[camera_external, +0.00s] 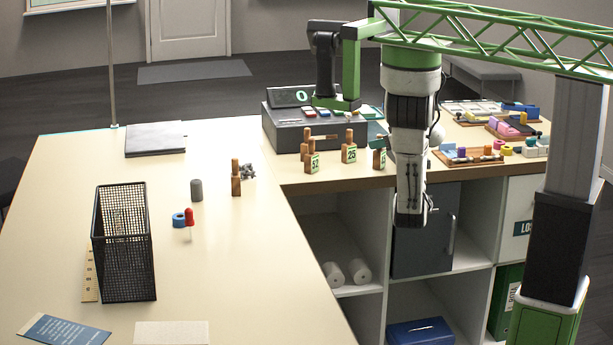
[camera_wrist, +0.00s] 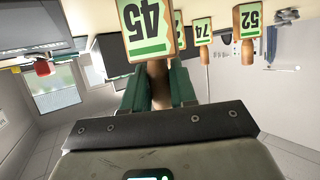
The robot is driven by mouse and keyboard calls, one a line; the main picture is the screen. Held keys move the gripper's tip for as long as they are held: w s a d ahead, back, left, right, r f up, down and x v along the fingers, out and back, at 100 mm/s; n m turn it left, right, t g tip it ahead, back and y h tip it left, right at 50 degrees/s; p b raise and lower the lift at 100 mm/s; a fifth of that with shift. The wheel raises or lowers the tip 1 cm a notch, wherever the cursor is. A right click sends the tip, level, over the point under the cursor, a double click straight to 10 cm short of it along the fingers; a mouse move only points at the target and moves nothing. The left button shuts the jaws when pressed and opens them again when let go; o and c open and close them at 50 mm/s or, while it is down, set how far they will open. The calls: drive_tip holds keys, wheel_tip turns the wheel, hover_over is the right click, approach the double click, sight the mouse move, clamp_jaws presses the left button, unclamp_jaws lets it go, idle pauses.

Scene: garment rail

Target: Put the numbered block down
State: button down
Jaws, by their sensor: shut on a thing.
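The numbered block marked 45 (camera_wrist: 147,28) is a wooden block with a green-and-white label and a round peg. It appears upside down in the wrist view. My gripper (camera_wrist: 160,88) has its green fingers shut around that peg. In the external view a numbered block (camera_external: 380,158) shows beside my arm at the counter's edge, partly covered, with my gripper (camera_external: 377,134) just above it. I cannot tell whether its base touches the counter. Block 52 (camera_external: 311,162) and block 25 (camera_external: 349,152) stand on the counter to its left. Block 74 (camera_wrist: 202,30) shows in the wrist view.
A grey cash register (camera_external: 290,135) stands behind the blocks. Trays with coloured items (camera_external: 470,157) lie to the right. A black mesh basket (camera_external: 125,245), a red pin (camera_external: 189,217) and another wooden peg block (camera_external: 236,182) stand on the left counter, which has free room.

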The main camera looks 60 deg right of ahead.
drive_tip(key=shift+f, duration=0.15)
drive_tip(key=c, duration=0.9)
unclamp_jaws()
drive_tip(key=shift+r, duration=0.2)
drive_tip(key=b+v, duration=0.1)
drive_tip(key=v, duration=1.1)
